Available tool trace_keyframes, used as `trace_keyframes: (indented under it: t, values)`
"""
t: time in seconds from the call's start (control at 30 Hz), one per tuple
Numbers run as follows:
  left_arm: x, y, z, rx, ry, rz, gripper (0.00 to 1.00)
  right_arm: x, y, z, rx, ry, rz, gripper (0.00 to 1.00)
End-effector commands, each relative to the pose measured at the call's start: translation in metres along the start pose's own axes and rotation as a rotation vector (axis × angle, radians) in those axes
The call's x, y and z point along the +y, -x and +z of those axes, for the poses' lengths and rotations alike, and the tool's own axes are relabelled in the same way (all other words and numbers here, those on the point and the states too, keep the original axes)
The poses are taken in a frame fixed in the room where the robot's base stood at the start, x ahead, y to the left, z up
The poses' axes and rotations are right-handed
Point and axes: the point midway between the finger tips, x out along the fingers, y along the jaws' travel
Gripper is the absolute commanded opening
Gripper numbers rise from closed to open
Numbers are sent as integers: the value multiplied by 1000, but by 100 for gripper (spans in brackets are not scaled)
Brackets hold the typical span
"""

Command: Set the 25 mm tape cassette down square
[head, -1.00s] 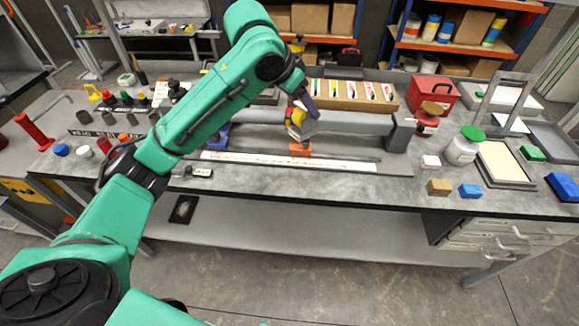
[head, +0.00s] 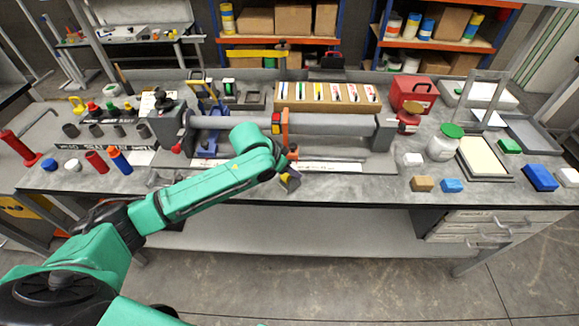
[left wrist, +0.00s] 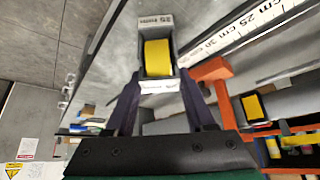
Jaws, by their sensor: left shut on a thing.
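The tape cassette, a grey holder with a yellow roll, is in my left gripper; it shows in the head view (head: 290,183) near the bench's front edge. In the left wrist view the cassette (left wrist: 158,60) sits between the two dark fingers, its end marked 25. My left gripper (left wrist: 158,88) is shut on it. In the head view the cassette looks tilted, and my forearm partly hides the gripper (head: 283,174). Whether the cassette touches the bench cannot be told. My right gripper is not in view.
A white centimetre scale (head: 325,166) lies just behind the cassette. An orange upright (head: 285,125) stands by the long grey tube (head: 335,126). Bare bench (head: 375,186) lies between.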

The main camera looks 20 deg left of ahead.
Motion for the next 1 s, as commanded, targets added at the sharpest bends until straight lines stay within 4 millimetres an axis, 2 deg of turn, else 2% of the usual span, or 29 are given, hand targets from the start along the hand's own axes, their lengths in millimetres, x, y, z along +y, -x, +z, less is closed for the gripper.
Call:
trace_keyframes:
  t: [0.17,0.2,0.23,0.27,0.57,0.67,0.77,1.0]
  values:
    - [0,-1,1,0,1,1,0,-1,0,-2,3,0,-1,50]
    - [0,-1,1,0,1,1,66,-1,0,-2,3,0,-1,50]
    - [0,-1,1,0,1,1,77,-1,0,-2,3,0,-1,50]
    - [0,-1,1,0,1,1,84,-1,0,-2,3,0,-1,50]
    - [0,0,0,0,0,0,84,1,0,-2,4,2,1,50]
    - [0,6,0,0,0,1,84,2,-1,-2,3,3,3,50]
    - [0,21,0,1,0,0,84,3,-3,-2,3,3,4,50]
    - [-1,81,0,2,0,-3,84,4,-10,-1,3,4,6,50]
